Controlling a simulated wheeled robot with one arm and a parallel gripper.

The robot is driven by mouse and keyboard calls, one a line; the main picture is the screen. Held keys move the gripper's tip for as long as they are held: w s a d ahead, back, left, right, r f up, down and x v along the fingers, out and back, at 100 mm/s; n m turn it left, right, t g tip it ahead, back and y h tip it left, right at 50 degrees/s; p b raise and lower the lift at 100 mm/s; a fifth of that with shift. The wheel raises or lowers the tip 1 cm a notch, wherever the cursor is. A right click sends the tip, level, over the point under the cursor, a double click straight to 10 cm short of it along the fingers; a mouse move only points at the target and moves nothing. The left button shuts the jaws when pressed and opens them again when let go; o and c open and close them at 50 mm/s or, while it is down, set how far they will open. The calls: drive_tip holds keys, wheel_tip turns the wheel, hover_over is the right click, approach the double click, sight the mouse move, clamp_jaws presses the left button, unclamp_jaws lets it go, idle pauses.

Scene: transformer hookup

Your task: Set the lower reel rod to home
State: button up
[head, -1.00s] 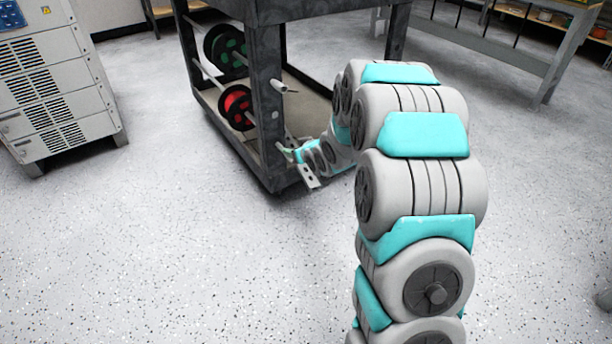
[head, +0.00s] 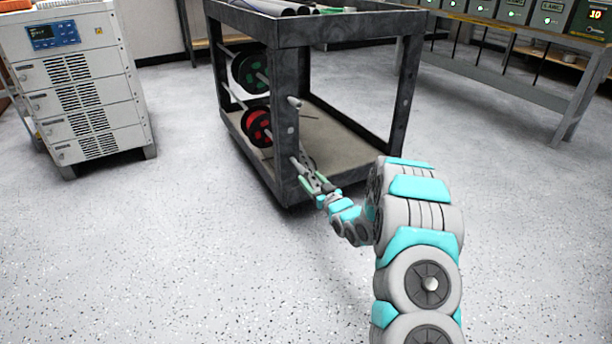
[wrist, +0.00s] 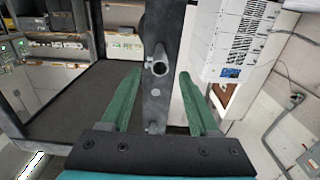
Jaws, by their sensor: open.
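The lower reel rod carries a red and black reel (head: 257,126) low in the dark cart. Its pale tube end (wrist: 159,64) sticks out from the cart's corner post in the wrist view, which looks upside down. My gripper (head: 306,172) is at the post, low down, with its green fingers apart. In the wrist view the fingers stand on either side of the tube end, with gaps on both sides. I cannot tell how deep the tube reaches between them. The upper rod end (head: 294,102) sticks out higher on the same post, with a green and black reel (head: 250,73) behind.
The cart's corner post (head: 287,140) stands right in front of my gripper. A white power cabinet (head: 85,85) is at the left. A workbench (head: 500,45) with instruments stands at the back right. The speckled floor in front of the cart is clear.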

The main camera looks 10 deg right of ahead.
sight(306, 174)
drive_tip(key=shift+x, duration=2.2)
drive_tip(key=shift+c, duration=0.3)
clamp_jaws()
